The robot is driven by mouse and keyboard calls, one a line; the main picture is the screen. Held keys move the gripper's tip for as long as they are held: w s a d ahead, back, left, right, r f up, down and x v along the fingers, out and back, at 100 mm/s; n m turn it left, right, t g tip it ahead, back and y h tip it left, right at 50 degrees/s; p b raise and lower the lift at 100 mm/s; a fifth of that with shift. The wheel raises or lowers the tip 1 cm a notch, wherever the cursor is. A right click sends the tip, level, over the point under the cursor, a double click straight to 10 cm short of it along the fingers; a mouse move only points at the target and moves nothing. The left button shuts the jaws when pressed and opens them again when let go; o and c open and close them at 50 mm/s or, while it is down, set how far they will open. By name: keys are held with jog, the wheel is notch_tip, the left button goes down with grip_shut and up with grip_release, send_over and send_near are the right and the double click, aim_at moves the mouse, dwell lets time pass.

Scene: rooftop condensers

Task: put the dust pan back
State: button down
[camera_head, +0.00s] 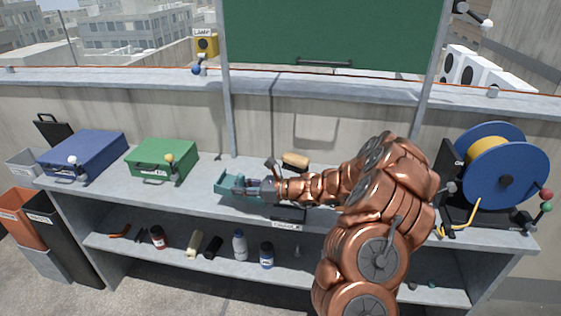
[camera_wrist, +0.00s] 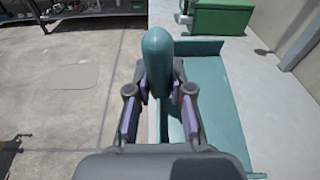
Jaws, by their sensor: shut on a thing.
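The dust pan (camera_head: 229,186) is teal, with a flat tray and an upright rounded handle. It is over the left-middle part of the grey bench top (camera_head: 205,200). My gripper (camera_head: 262,188) is at its right side in the head view. In the wrist view the dust pan's handle (camera_wrist: 157,50) stands between the two fingers of my gripper (camera_wrist: 158,95), which are shut on it. The tray lies to the right of the handle there and is partly hidden by my gripper. I cannot tell whether the tray touches the bench.
A green case (camera_head: 162,160) and a blue case (camera_head: 83,153) stand left of the dust pan. A tan-topped brush-like thing (camera_head: 295,160) is behind my gripper. A blue and yellow reel (camera_head: 493,168) stands at the right. Bottles (camera_head: 240,245) sit on the lower shelf.

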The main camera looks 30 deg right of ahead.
jog(key=w+d+r+m+t+h, duration=0.1)
jog(key=d+m+h, duration=0.15)
jog(key=d, duration=0.55)
jog(key=d+r+m+h, duration=0.2)
jog(key=d+h, duration=0.1)
jog(key=d, duration=0.5)
jog(key=shift+a+f+b, duration=0.2)
jog(key=shift+f+b, duration=3.2)
jog(key=shift+f, duration=0.15)
jog(key=shift+f, duration=0.5)
jog(key=c, duration=1)
grip_release()
jog(key=shift+o, duration=0.2)
jog(key=v, duration=1.2)
jog(key=shift+s+f, duration=0.1)
jog(key=shift+f, duration=0.15)
